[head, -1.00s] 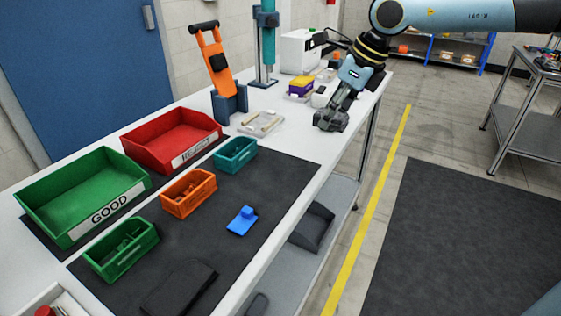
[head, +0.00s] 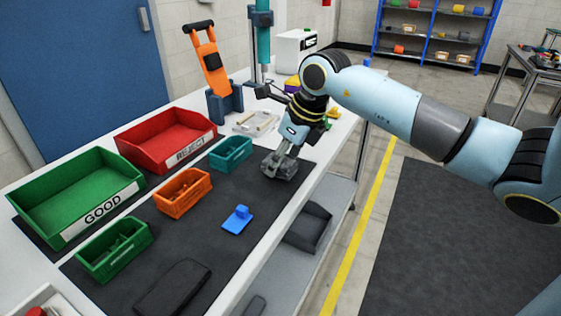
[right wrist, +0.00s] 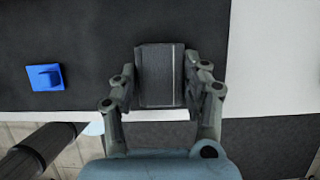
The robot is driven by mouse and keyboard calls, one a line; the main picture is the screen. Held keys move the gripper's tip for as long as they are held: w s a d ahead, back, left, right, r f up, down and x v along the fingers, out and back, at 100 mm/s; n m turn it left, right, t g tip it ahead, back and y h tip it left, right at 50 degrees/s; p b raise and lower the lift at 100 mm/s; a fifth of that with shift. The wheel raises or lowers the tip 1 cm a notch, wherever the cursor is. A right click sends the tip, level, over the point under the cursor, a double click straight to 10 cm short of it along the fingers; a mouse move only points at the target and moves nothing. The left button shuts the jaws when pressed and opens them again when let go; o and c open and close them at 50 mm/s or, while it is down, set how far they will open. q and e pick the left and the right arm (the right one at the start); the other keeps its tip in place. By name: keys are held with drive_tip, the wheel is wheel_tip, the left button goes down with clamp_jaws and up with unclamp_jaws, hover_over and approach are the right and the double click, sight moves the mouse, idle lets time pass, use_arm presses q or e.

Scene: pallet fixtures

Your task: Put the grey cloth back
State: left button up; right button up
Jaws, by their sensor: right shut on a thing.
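My right gripper (head: 280,166) is over the right edge of the black mat, near the bench's front edge. In the right wrist view my right gripper (right wrist: 158,85) is shut on a dark grey, flat, folded piece with a pale stripe, which looks like the grey cloth (right wrist: 158,72). The cloth lies between the two fingers, over the mat. Whether it touches the mat, I cannot tell. In the head view the fingers mostly hide it. My left gripper is in neither view.
The black mat (head: 215,262) bears a blue part (head: 238,219), orange bin (head: 183,193), teal bin (head: 231,152), small green bin (head: 114,248) and a dark folded item (head: 173,287). The large green GOOD bin (head: 78,195) and red REJECT bin (head: 168,143) stand behind. Mat around the blue part is clear.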

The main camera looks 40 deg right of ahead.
drive_tip(key=shift+f, duration=0.6)
drive_tip(key=shift+f+b, duration=0.3)
drive_tip(key=o, duration=0.8)
drive_tip(key=shift+s+r, duration=0.1)
drive_tip(key=o, duration=0.3)
